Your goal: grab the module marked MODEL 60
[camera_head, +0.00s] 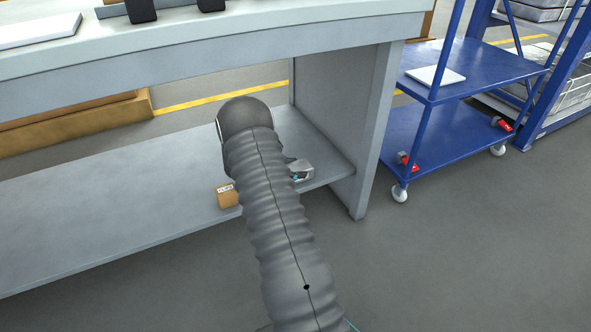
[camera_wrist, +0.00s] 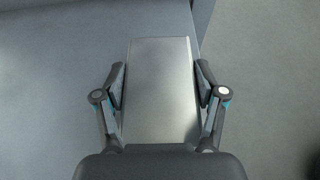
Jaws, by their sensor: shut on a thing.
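My gripper (camera_wrist: 161,82) is shut on a plain grey box-shaped module (camera_wrist: 160,98), with one finger against each side. No marking shows on the face turned to the wrist camera, so I cannot read MODEL 60 on it. In the head view my arm hides most of the gripper; a small grey and teal part shows to the right of the arm, over the lower shelf (camera_head: 110,222) of the bench. Whether the module touches the shelf is unclear.
A small orange-brown box (camera_head: 228,196) with a pale label stands on the shelf, left of my arm. The bench's right side panel (camera_head: 372,130) stands close by. A blue cart (camera_head: 455,125) is to the right. The shelf's left part is clear.

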